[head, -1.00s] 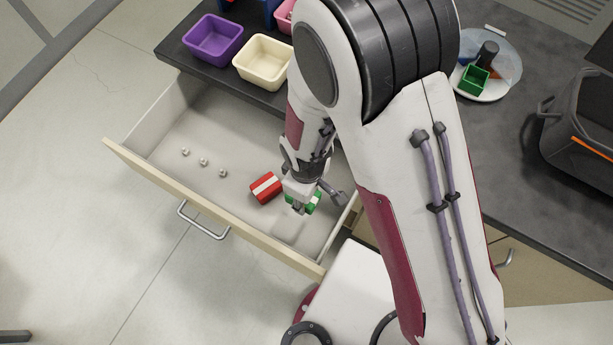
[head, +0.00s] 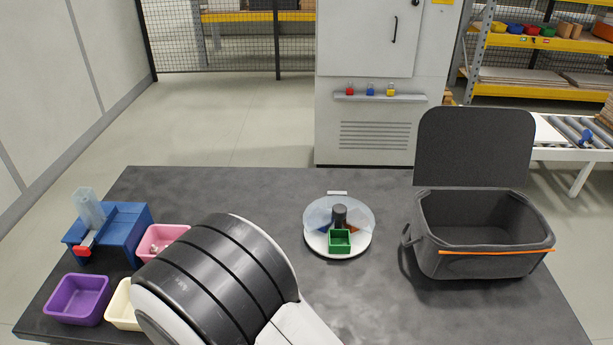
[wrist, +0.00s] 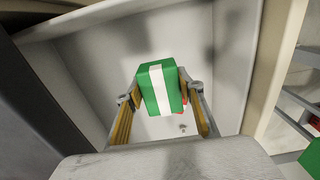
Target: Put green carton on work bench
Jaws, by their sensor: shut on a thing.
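The green carton (wrist: 155,88) has a white stripe and shows in the wrist view between the two fingers of my gripper (wrist: 163,108). My gripper is shut on it and holds it over the pale inside of the drawer (wrist: 75,95). A sliver of red shows behind the carton. The work bench (head: 370,300) is the dark grey top in the head view. My gripper, the carton and the drawer are out of the head view, where only my upper arm shows.
A purple bin (head: 77,300), a cream bin (head: 122,308), a pink bin (head: 160,240) and a blue fixture (head: 118,232) stand at the left. A round white tray (head: 322,247) with a green box (head: 340,241) stands mid-bench. An open dark case (head: 480,262) is at the right. The bench front between them is bare.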

